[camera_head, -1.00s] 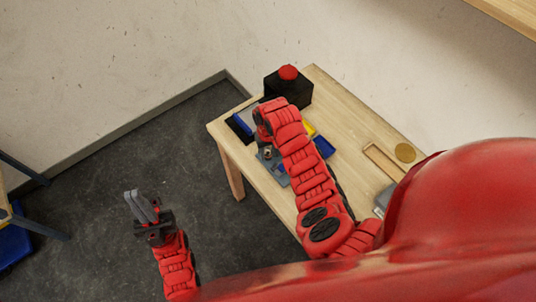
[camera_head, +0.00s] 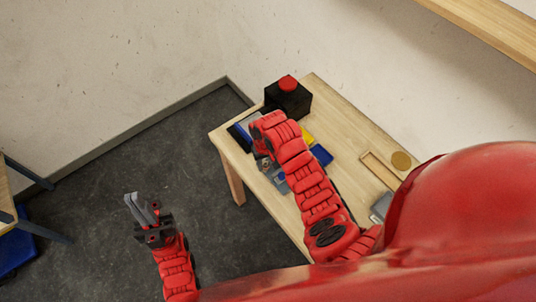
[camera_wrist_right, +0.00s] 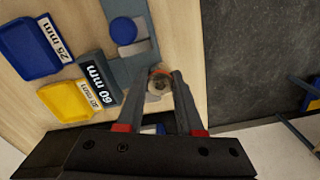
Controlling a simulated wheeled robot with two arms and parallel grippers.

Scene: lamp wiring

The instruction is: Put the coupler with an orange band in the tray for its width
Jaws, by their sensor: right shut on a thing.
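The coupler with an orange band (camera_wrist_right: 160,81) is a small round metal piece between the fingertips of my right gripper (camera_wrist_right: 166,84) in the right wrist view. The gripper is shut on it, above the table's edge. Its orange band shows at the top. To its left are a blue tray (camera_wrist_right: 26,47) labelled 25 mm, a yellow tray (camera_wrist_right: 66,101) whose label is hard to read, and a dark label 60 mm (camera_wrist_right: 97,78) beside a grey-blue piece. My left gripper (camera_head: 142,209) is held over the floor, away from the table; its finger gap is too small to judge.
A grey plate with a blue round cap (camera_wrist_right: 123,30) lies close to the coupler. In the head view, a black box with a red button (camera_head: 288,97) stands at the table's back corner. A wooden frame (camera_head: 381,170) and a brass disc (camera_head: 401,160) lie on the right.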

